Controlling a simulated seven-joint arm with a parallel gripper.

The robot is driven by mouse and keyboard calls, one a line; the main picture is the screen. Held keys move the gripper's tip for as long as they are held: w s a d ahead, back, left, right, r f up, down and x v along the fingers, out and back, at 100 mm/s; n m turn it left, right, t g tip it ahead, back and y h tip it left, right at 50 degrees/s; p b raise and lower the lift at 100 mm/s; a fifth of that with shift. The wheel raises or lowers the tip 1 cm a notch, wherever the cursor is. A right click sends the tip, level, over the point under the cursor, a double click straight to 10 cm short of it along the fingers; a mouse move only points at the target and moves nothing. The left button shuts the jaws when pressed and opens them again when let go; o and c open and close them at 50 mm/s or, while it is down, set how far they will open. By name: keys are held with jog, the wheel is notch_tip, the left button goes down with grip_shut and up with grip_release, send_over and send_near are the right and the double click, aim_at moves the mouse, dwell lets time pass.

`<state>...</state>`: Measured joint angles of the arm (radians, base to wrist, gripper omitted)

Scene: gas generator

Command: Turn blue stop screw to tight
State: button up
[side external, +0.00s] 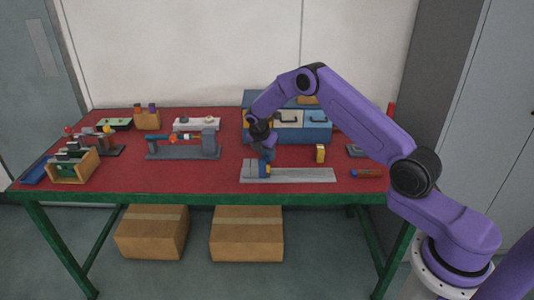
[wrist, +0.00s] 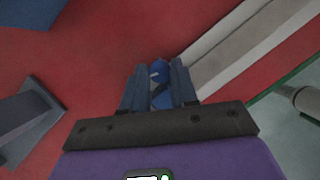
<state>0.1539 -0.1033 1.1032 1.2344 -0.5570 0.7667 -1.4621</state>
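The blue stop screw (wrist: 158,72) shows in the wrist view as a rounded blue knob with a small pale mark. It lies between the two fingertips of my gripper (wrist: 159,78), one finger on each side. The gaps are very narrow, and I cannot tell whether the fingers touch it. In the side view my gripper (side external: 266,158) points down over the block at the left end of a grey rail (side external: 305,175). There the gripper hides the screw. The screw's tightness cannot be seen.
A blue drawer cabinet (side external: 318,131) stands behind my arm. A grey fixture (side external: 183,154) is to the left, with a wooden box (side external: 75,167) beyond it. A small yellow block (side external: 320,153) and a red-handled tool (side external: 367,173) lie right. Red tabletop between them is clear.

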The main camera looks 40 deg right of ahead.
grip_shut()
jog(key=shift+m+g, duration=0.3)
jog(key=shift+m, duration=0.5)
jog(key=o, duration=0.6)
grip_release()
jog(key=shift+a, duration=0.1)
jog(key=shift+r, duration=0.1)
jog(key=v, duration=1.7)
jog(key=shift+a, duration=0.25)
